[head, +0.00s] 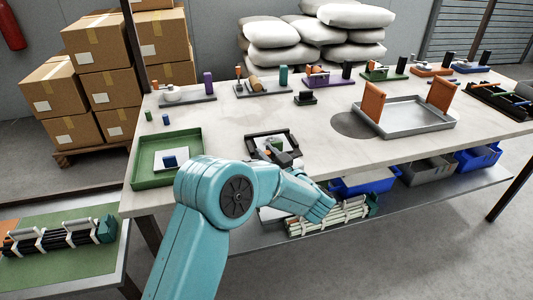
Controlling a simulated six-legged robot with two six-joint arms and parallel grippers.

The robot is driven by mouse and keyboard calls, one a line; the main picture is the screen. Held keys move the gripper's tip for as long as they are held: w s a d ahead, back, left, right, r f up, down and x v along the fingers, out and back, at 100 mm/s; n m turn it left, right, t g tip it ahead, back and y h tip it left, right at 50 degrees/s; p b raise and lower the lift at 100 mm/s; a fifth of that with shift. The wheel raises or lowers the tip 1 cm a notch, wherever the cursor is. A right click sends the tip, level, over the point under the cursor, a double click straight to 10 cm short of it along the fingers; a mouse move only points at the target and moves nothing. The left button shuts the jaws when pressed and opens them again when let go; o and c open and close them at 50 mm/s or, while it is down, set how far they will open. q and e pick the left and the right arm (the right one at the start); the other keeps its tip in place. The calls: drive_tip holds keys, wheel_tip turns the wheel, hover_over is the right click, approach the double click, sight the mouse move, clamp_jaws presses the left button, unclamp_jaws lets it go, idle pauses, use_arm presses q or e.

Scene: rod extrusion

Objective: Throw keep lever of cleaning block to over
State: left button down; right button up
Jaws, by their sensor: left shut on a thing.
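A dark block with a frame-like outline (257,136) sits near the front edge of the table; I take it as the cleaning block. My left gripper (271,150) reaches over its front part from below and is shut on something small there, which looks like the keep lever. The dark jaws hide most of the lever, so its exact position cannot be told. A small orange bit shows by the jaws. My right gripper is not in view.
A green tray (139,176) with a white sheet and small blue block stands left. A grey tray (425,127) with orange uprights stands right. Several coloured fixtures line the back. Blue bins (364,184) sit on the shelf below. The table between is mostly clear.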

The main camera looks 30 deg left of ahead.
use_arm(q)
drive_tip(key=shift+w+a+n+g+y, duration=0.15)
drive_tip(key=shift+n+g+y, duration=0.2)
drive_tip(key=shift+g, duration=0.25)
drive_tip(key=c, duration=1.1)
unclamp_jaws()
drive_tip(key=shift+o, duration=0.2)
drive_tip(key=p+v, duration=0.1)
drive_tip(key=v, duration=1.5)
drive_tip(key=shift+r, duration=0.2)
